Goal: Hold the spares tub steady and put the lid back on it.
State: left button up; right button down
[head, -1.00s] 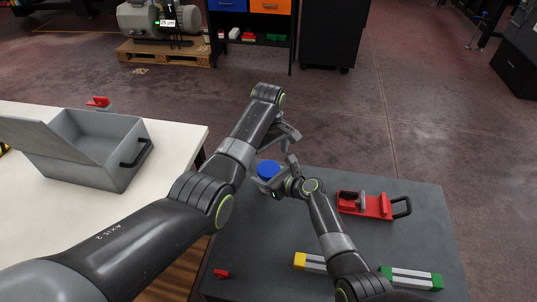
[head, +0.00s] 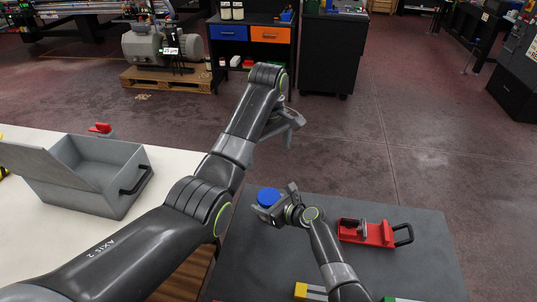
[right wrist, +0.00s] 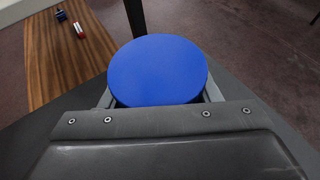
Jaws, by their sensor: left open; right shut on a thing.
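A round blue lid (head: 268,196) sits near the left far part of the dark table, within my right gripper (head: 277,204). It also shows in the right wrist view as a flat blue disc (right wrist: 158,68), looking level on top. My right gripper is shut, its fingers on either side below the disc (right wrist: 160,104). What it grips, apparently the spares tub, is mostly hidden under the lid; how well the lid is seated cannot be told. My left gripper (head: 291,121) is open and empty, above and beyond the lid, apart from it.
A red fixture with a black handle (head: 375,234) lies on the dark table (head: 420,260), right of my right gripper. Yellow-ended bars (head: 305,291) lie near the front. An open grey box (head: 108,182) stands on the white table at left.

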jog(key=shift+c, duration=2)
grip_release()
jog(key=shift+s+d+r, duration=0.2)
jog(key=shift+s+d, duration=0.05)
jog(key=shift+d, duration=0.1)
jog(key=p+v, duration=0.2)
jog(key=v, duration=1.4)
jog(key=shift+s, duration=0.2)
jog(key=shift+d+r, duration=0.1)
